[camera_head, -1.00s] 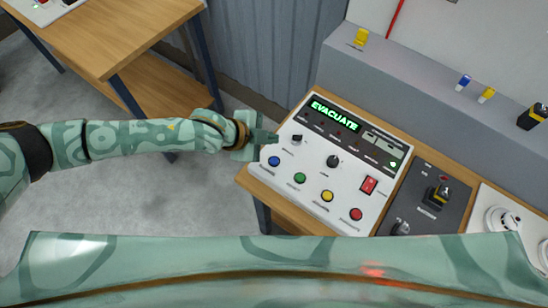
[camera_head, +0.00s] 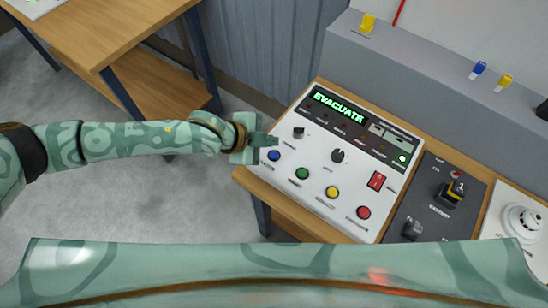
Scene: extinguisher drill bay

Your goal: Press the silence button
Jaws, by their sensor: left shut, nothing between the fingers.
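The white control panel (camera_head: 322,168) lies on the wooden bench, its green display (camera_head: 338,107) reading EVACUATE. Along its near edge are a blue button (camera_head: 273,155), a green button (camera_head: 302,174), a yellow button (camera_head: 332,192) and a red button (camera_head: 363,212). Their labels are too small to read, so I cannot tell which is the silence button. My left gripper (camera_head: 273,140) is shut and empty at the panel's left edge, its tip just behind the blue button in the picture. Contact cannot be told. My right gripper is not in view.
The panel also has a black knob (camera_head: 337,155), a smaller dark knob (camera_head: 298,132) and a red rocker switch (camera_head: 376,181). A dark switch plate (camera_head: 436,200) lies to its right. A grey ledge (camera_head: 400,70) with coloured switches runs behind. Open floor lies left of the bench.

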